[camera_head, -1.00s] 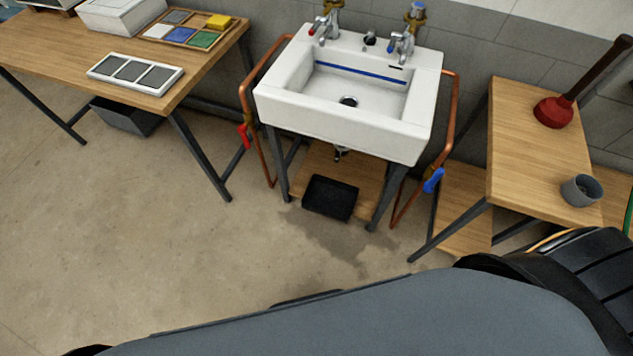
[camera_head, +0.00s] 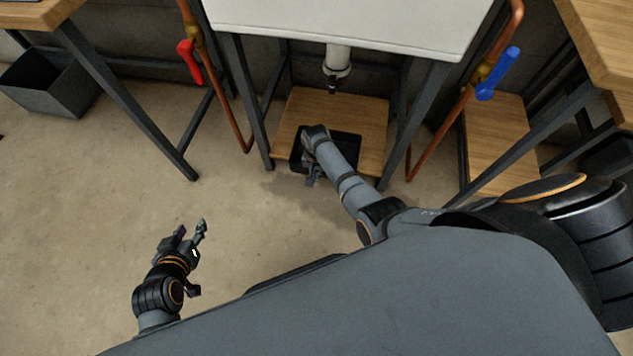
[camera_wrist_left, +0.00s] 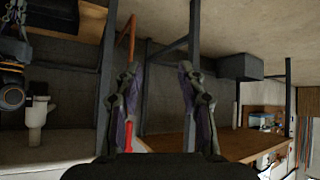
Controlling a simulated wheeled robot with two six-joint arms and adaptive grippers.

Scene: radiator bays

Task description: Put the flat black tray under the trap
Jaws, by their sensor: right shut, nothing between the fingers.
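The flat black tray (camera_head: 349,144) lies at the front part of the low wooden shelf (camera_head: 350,108) under the sink. The white trap (camera_head: 337,62) hangs above the shelf; its lower end shows behind and above the tray in the head view. I cannot tell how much of the tray is directly below it. My right forearm covers part of the tray, and my right gripper (camera_head: 313,175) is shut at its front left edge, holding nothing. My left gripper (camera_head: 189,230) is open and empty over the floor; its spread fingers show in the left wrist view (camera_wrist_left: 161,90).
Dark sink legs (camera_head: 247,100) stand either side of the shelf. Copper pipes carry a red valve handle (camera_head: 189,61) on the left and a blue one (camera_head: 498,73) on the right. A grey bin (camera_head: 45,85) stands far left.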

